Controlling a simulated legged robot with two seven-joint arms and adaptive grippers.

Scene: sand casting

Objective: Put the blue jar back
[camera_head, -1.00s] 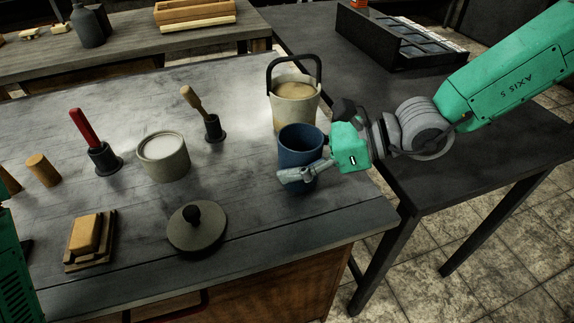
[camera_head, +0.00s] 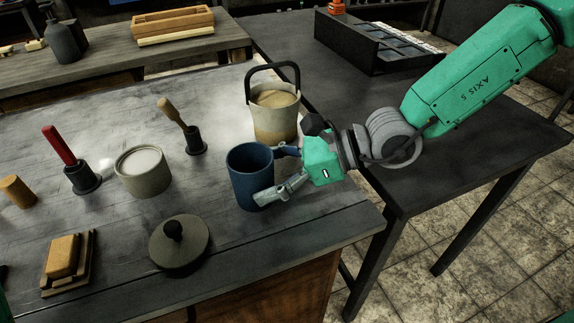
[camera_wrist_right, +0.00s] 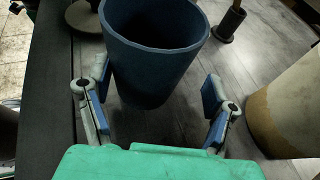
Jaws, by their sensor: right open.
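The blue jar (camera_head: 250,176) stands upright on the dark workbench (camera_head: 330,205), near its right end. It has no lid on, and its top is open. It also shows in the right wrist view (camera_wrist_right: 155,50), just beyond the fingers. My right gripper (camera_head: 278,172) is open beside the jar's right side, and its fingers (camera_wrist_right: 158,105) are apart with the jar's near wall in front of and partly between them. I cannot tell whether a finger touches the jar. My left gripper is not in view.
A bucket of sand (camera_head: 275,115) stands close behind the jar. A dark round lid (camera_head: 179,243) lies to the front left, near a pale pot (camera_head: 143,171). A red-handled tool (camera_head: 72,160) and a wooden-handled brush (camera_head: 182,128) stand in holders. A side table (camera_head: 440,140) is at right.

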